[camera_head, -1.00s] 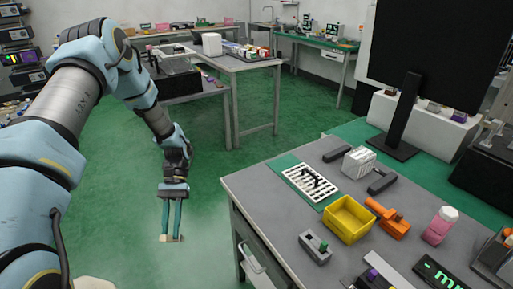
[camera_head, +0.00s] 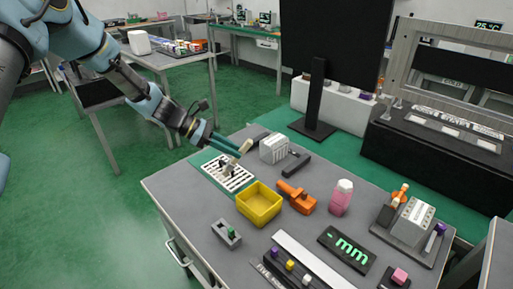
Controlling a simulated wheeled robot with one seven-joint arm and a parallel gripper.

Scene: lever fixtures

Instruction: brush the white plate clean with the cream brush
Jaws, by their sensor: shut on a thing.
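The white plate (camera_head: 239,182) is slotted and lies on a green mat at the back left of the grey workbench. Dark pieces or marks show on its middle; they are too small to tell which. My gripper (camera_head: 238,148) has long green fingers, reaches in from the upper left and is just above the plate's far edge. It is shut on the cream brush (camera_head: 246,146), a small cream block at the fingertips. Whether the brush touches the plate I cannot tell.
On the workbench (camera_head: 185,200), a yellow bin (camera_head: 258,203) stands in front of the plate. A white ribbed block (camera_head: 273,148) and a dark handle are behind and right. An orange clamp (camera_head: 296,197), pink bottle (camera_head: 341,197) and grey switch box (camera_head: 226,234) are nearby. A black monitor stands behind.

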